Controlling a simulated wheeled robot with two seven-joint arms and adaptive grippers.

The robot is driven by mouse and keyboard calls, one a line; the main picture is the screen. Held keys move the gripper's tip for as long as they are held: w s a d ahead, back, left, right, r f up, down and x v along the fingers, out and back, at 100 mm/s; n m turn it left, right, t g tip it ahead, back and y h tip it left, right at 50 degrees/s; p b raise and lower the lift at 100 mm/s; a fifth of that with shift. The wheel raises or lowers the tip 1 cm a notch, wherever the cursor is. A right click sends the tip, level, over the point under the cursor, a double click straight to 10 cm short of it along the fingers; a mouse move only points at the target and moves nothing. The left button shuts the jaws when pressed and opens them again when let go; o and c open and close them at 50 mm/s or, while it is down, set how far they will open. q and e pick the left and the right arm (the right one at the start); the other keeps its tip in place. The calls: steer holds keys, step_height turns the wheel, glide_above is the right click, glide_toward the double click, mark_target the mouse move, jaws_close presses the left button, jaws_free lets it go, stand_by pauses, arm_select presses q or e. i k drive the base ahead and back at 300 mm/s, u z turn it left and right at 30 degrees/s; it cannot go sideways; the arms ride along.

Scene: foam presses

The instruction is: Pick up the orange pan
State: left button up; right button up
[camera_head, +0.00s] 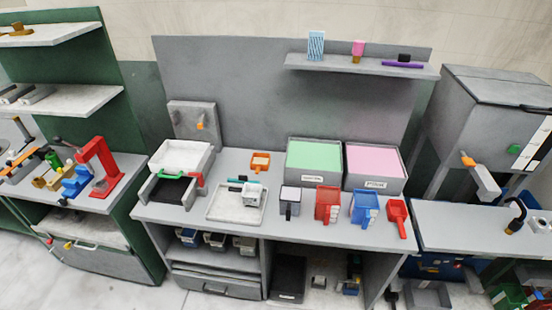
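The orange pan (260,158) is a small square pan with an orange rim and a short handle pointing toward the front. It sits on the grey workbench, behind the white tray and left of the green-filled bin. It looks upright, with nothing on top of it. Neither of my grippers shows in the head view.
A white tray (221,209) holding small tools lies in front of the pan. The green-filled bin (313,159) and pink-filled bin (375,163) stand to its right.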

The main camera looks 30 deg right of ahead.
mark_target(260, 161)
steer(key=z, duration=0.9)
steer(key=i, duration=0.9)
steer(key=z, duration=0.95)
